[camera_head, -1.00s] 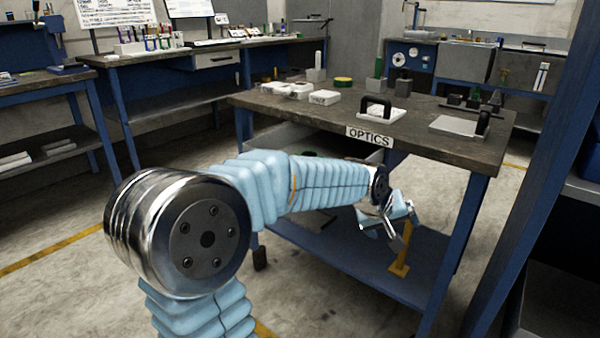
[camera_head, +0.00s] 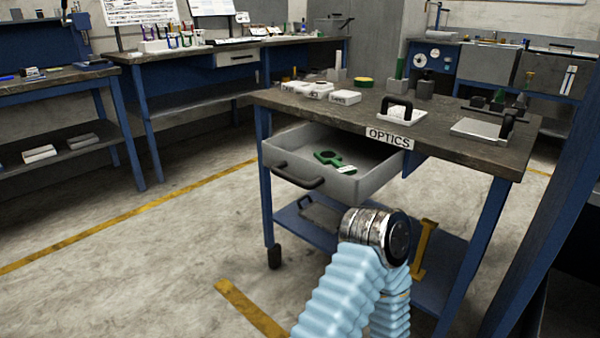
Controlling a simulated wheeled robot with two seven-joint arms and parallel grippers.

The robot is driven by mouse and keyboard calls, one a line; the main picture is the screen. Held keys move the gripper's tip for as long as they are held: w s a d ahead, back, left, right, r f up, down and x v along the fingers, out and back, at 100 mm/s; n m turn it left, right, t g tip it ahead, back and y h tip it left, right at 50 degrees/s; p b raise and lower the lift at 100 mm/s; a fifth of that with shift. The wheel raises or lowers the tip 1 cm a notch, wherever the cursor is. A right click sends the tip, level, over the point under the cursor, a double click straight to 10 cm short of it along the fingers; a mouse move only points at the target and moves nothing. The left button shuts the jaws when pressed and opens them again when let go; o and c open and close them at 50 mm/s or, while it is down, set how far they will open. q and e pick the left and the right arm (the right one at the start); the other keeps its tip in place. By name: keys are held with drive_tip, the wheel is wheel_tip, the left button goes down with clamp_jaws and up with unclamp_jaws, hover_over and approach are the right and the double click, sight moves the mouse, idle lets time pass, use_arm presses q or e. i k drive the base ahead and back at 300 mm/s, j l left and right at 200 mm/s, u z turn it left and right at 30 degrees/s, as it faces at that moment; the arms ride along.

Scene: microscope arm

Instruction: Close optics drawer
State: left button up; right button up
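The optics drawer (camera_head: 348,187) is grey and stands pulled out beneath the top of the workbench (camera_head: 330,117). Its dark handle (camera_head: 298,176) is on the front panel. A green part with a ring-shaped end and a white label (camera_head: 331,160) lies inside. The white OPTICS sign (camera_head: 389,138) is on the bench edge above the drawer's right side. One of my arms, blue-sleeved with a metal joint, rises from the bottom, in front of the lower shelf and below the drawer. Neither of my grippers is in view.
White boxes (camera_head: 345,97) and a white block with a black handle (camera_head: 399,112) sit on the bench top. The lower shelf (camera_head: 290,225) holds a yellow stand (camera_head: 424,250). Open floor lies left of the bench. A blue post (camera_head: 555,180) stands close on the right.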

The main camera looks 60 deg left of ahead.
sight(289, 155)
drive_tip(key=j+u, duration=0.2)
drive_tip(key=j, duration=0.2)
drive_tip(key=i+j+u, duration=0.2)
drive_tip(key=j, duration=0.2)
drive_tip(key=j+u, duration=0.15)
drive_tip(key=j, duration=0.25)
drive_tip(key=i+j+u, duration=0.2)
drive_tip(key=j, duration=0.15)
drive_tip(key=j+u, duration=0.2)
drive_tip(key=j, duration=0.2)
drive_tip(key=i, duration=0.05)
